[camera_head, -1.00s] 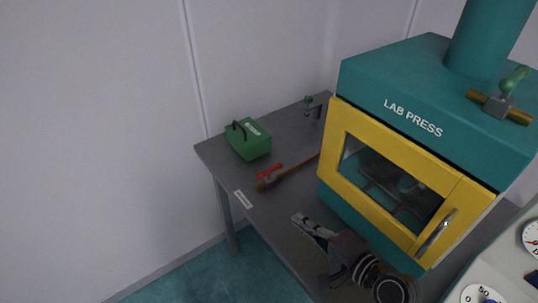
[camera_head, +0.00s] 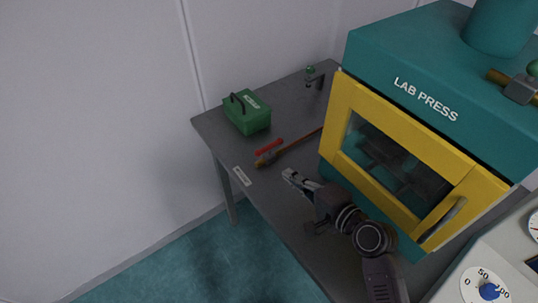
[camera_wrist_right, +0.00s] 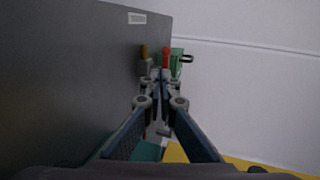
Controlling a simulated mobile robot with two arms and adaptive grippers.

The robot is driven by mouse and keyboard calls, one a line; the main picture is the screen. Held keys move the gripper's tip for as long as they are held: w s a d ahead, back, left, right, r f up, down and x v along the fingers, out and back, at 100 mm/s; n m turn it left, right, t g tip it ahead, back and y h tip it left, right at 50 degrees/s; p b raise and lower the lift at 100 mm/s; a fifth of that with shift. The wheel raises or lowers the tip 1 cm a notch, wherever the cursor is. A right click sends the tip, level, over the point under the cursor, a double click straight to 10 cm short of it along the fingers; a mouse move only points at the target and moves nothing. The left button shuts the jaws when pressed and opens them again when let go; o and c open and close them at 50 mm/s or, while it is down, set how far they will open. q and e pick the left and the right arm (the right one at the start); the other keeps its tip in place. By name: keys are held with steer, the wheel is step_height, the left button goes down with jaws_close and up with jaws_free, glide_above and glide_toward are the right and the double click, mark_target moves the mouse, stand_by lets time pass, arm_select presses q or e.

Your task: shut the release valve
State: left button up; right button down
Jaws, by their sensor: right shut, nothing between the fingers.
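A small valve with a red lever (camera_head: 269,147) sits on a brass-coloured pipe (camera_head: 305,138) low on the grey table, near its front left edge. The lever lies roughly along the pipe. A white label (camera_head: 242,176) is on the table edge near it; its text is too small to read. My right gripper (camera_head: 288,174) is shut and empty, just to the right and front of the valve, apart from it. In the right wrist view, the red lever (camera_wrist_right: 166,58) shows just beyond the shut fingertips (camera_wrist_right: 160,78). My left gripper is not in view.
A green box (camera_head: 247,112) with a dark handle stands behind the valve. The yellow-doored lab press (camera_head: 400,110) stands close on the right. A green-topped tap (camera_head: 311,72) is at the back. A grey gauge panel (camera_head: 450,285) is at the lower right.

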mark_target(263, 152)
steer(key=x, duration=0.3)
steer(key=p+x, duration=0.1)
steer(key=x, duration=0.2)
steer(key=r+x, duration=0.1)
steer(key=x, duration=0.2)
steer(key=shift+w+a+f+p, duration=0.15)
steer(key=shift+w+p, duration=0.1)
steer(key=shift+p, duration=0.15)
steer(key=shift+w+a, duration=0.25)
steer(key=shift+w, duration=0.1)
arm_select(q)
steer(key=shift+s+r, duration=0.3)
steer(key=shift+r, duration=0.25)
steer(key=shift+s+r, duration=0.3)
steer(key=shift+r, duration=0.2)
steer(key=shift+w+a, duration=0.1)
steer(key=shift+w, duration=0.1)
